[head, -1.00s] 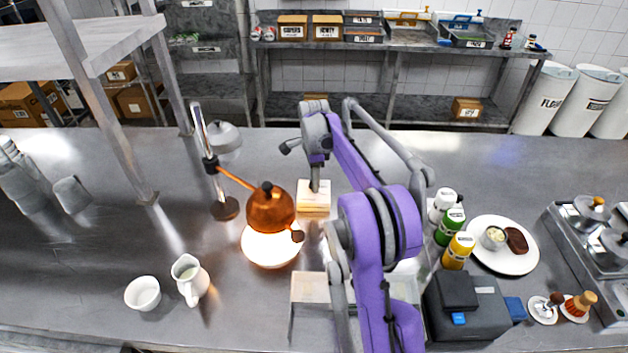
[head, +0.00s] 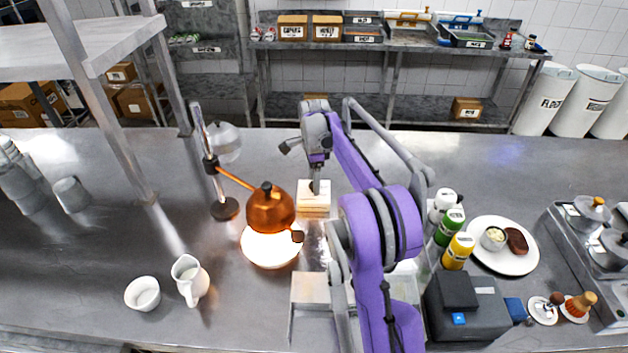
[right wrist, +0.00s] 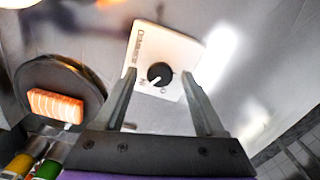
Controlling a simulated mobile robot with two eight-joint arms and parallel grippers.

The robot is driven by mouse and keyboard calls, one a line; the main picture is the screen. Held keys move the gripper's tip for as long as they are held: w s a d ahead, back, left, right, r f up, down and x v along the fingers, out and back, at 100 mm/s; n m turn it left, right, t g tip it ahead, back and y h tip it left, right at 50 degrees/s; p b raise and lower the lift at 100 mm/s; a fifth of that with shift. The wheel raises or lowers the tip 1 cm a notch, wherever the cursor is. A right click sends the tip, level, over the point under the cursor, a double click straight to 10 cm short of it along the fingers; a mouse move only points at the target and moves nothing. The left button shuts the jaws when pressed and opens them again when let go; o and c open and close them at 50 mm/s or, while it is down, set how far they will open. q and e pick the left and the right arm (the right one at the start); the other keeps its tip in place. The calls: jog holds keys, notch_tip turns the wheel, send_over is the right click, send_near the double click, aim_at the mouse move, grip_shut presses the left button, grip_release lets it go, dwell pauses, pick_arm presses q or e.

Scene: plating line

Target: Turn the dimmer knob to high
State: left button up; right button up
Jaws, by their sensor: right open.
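The dimmer is a cream box with printed lettering. Its top shows in the right wrist view (right wrist: 187,52), and it stands on the counter in the head view (head: 314,205). Its round black knob (right wrist: 160,73) has a pale pointer aimed down and left in the right wrist view. The small print by the knob is too blurred to read surely. My right gripper (head: 315,188) is above the box, pointing down. In the right wrist view its open fingers (right wrist: 159,78) lie either side of the knob, with gaps. My left gripper is out of view.
A copper heat lamp (head: 270,207) glows just left of the dimmer. A white jug (head: 190,280) and bowl (head: 142,293) stand at the left front. Bottles (head: 458,251) and a white plate (head: 482,262) are at right. The counter behind the dimmer is clear.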

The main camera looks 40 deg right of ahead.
notch_tip(320, 180, up, 11)
jog(key=shift+f+p, duration=0.2)
jog(key=shift+p, duration=0.2)
dwell(0.4)
